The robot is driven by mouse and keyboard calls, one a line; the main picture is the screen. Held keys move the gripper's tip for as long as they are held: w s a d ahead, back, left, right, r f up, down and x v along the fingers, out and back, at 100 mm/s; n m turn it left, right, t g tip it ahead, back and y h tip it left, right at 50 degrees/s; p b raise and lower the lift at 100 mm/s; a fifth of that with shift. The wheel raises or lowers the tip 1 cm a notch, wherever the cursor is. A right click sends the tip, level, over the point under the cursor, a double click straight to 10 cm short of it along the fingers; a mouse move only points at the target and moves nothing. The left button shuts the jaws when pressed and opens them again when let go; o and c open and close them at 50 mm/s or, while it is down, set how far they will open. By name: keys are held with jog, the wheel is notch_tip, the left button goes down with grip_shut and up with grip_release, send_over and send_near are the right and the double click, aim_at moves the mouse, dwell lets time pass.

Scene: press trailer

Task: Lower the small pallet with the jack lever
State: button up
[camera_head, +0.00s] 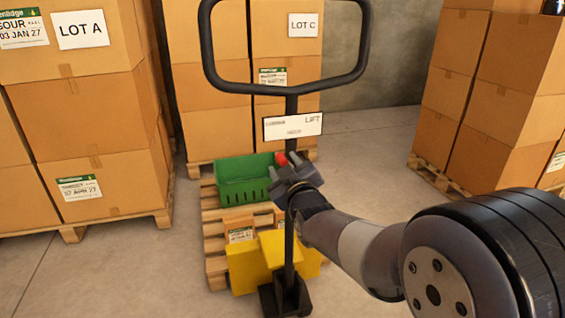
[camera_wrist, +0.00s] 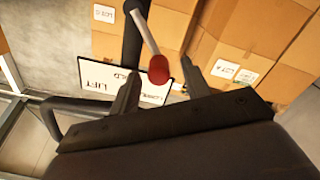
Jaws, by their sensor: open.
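The pallet jack has a black looped handle (camera_head: 288,88) on an upright post, with a white plate (camera_head: 293,127) reading LIFT. The lever's red knob (camera_head: 282,159) shows at my gripper (camera_head: 287,172), just below the plate. In the wrist view the red knob (camera_wrist: 158,69), on a thin pale rod, is between the spread fingers of my gripper (camera_wrist: 155,85). The fingers are open and do not visibly grip it. The small pallet (camera_head: 213,232) stands behind the jack's yellow body (camera_head: 249,268), partly hidden by it.
A green crate (camera_head: 244,180) and small cartons (camera_head: 240,232) sit on the small pallet. Tall carton stacks stand at left (camera_head: 105,130), behind (camera_head: 212,100) and at right (camera_head: 505,100). Bare floor (camera_head: 375,150) lies between the rear and right stacks.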

jog(key=v, duration=0.8)
jog(key=shift+s+p, duration=0.25)
jog(key=shift+p, duration=0.15)
jog(key=shift+w, duration=0.15)
jog(key=b+x, duration=0.1)
jog(key=x, duration=0.9)
jog(key=shift+w, duration=0.35)
jog(key=shift+r, duration=0.1)
jog(key=shift+d, duration=0.1)
